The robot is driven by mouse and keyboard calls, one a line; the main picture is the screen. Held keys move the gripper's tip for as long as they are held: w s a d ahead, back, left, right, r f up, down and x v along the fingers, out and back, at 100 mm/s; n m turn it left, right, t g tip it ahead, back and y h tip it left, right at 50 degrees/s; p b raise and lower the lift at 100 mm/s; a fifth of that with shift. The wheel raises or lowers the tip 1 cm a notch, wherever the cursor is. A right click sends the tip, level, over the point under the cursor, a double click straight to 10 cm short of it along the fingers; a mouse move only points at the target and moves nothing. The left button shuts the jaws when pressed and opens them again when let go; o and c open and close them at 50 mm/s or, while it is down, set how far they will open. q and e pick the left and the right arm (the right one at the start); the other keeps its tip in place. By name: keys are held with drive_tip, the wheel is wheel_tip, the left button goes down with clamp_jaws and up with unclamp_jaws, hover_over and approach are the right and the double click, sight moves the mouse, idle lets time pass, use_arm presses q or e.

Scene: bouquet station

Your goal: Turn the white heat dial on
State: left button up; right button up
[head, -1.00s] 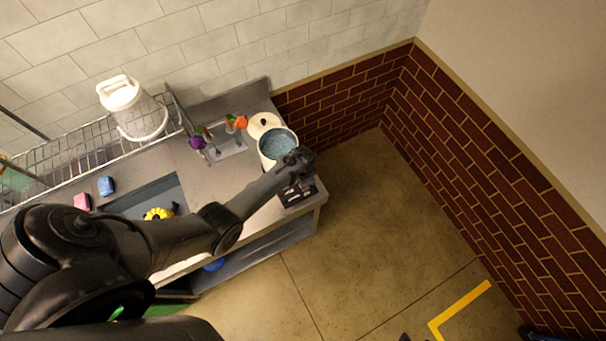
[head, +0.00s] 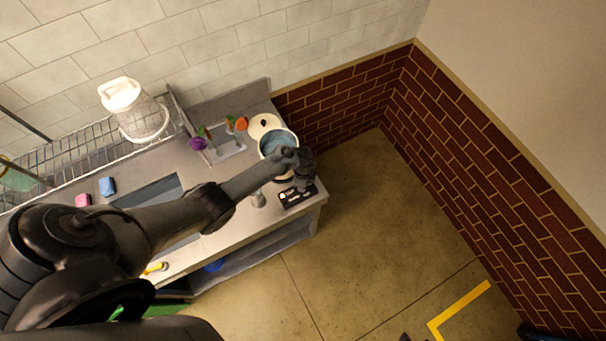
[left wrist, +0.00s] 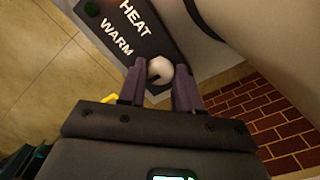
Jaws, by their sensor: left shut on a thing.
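The white heat dial (left wrist: 160,70) sits at the end of a dark control panel (left wrist: 128,30) lettered HEAT and WARM in the left wrist view. My left gripper (left wrist: 160,88) has its two purple fingers on either side of the dial and is shut on it. In the head view the panel (head: 298,197) lies near the right front corner of the counter. My left gripper (head: 304,176) is just above it, and the dial is hidden there. My right gripper is not in view.
A pot of bluish water (head: 274,142) stands right behind the panel, with a cream lid (head: 262,123) beyond it. Small flowers (head: 198,143) stand in a holder to the left. The counter (head: 245,220) ends at the right, with open floor beyond.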

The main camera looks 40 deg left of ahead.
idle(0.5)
use_arm(q)
drive_tip(key=o, duration=1)
drive_tip(key=shift+o, duration=0.2)
drive_tip(key=shift+r, duration=0.1)
wheel_tip(320, 180, up, 11)
drive_tip(key=shift+f, duration=0.2)
